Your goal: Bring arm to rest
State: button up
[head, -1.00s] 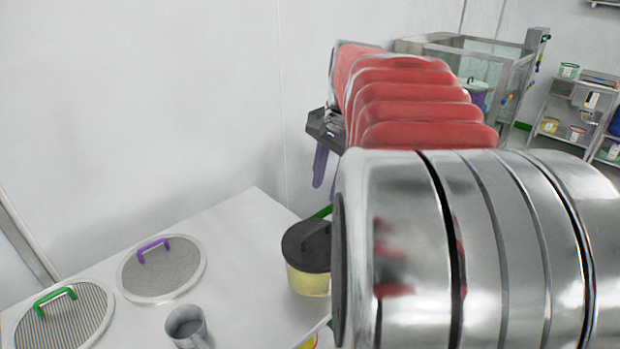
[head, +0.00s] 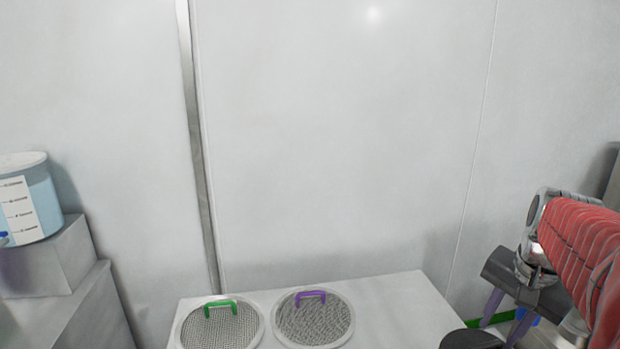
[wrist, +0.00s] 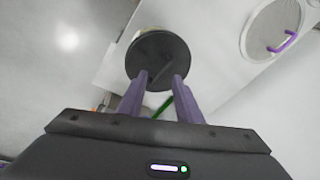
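My gripper (wrist: 157,81) shows in the wrist view with its two purple fingers apart and nothing visible between them. In the head view my gripper (head: 503,314) hangs at the lower right, fingers pointing down, below my red-sleeved arm. Beyond the fingertips in the wrist view is a round pot with a black lid (wrist: 158,50) and a bar handle. The lid (head: 472,340) also shows at the bottom edge of the head view, mostly cut off. The gripper looks apart from the lid; the exact gap cannot be told.
A white table (head: 400,305) holds a sieve with a green handle (head: 220,328) and one with a purple handle (head: 313,318); the latter also shows in the wrist view (wrist: 272,28). A container of blue liquid (head: 32,205) stands on a grey block at left. A wall is behind.

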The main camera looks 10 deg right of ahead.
jog(key=s+a+f+n+t, duration=0.1)
jog(key=s+a+n, duration=0.2)
jog(key=a, duration=1)
jog(key=s+a+f+n+t, duration=0.2)
jog(key=s+a+n, duration=0.1)
jog(key=a+n, duration=0.6)
jog(key=a, duration=0.3)
jog(key=shift+a+f+y, duration=0.2)
jog(key=shift+a+y, duration=0.2)
jog(key=shift+s, duration=0.1)
